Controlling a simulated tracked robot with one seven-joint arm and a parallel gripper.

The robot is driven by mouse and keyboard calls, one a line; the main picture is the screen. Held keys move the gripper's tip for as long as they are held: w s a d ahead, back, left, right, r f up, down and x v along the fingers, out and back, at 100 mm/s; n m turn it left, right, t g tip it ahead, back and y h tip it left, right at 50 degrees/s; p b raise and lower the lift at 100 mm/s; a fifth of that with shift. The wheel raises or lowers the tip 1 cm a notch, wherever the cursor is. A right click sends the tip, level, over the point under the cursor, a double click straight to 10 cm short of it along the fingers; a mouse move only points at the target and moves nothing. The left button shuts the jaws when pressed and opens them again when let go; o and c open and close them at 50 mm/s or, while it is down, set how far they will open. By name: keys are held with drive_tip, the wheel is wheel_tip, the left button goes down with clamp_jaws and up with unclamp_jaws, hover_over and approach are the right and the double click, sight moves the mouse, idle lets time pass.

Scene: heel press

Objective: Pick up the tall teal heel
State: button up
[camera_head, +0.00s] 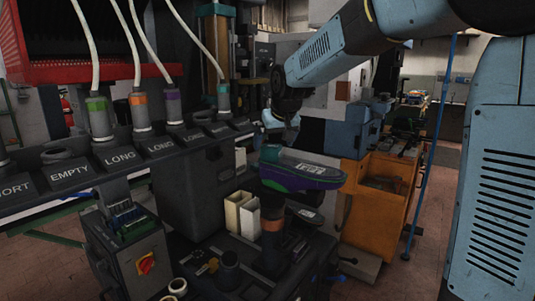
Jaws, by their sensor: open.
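My gripper (274,126) hangs at the end of my blue arm, above the left end of a shoe-shaped piece. It is open, small and dark in this view, and its fingertips are hard to make out. A teal collar (223,90) sits on a hose at the back.
A dark rack (135,160) labelled SHORT, EMPTY and LONG runs along the left, with white hoses above. A control box (137,260) is at lower left. An orange cabinet (380,195) stands to the right.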

sight(272, 146)
drive_tip(key=x, duration=0.3)
drive_tip(key=shift+w+f, duration=0.1)
drive_tip(key=shift+f, duration=0.1)
drive_tip(key=shift+c, duration=0.3)
drive_tip(key=c, duration=1)
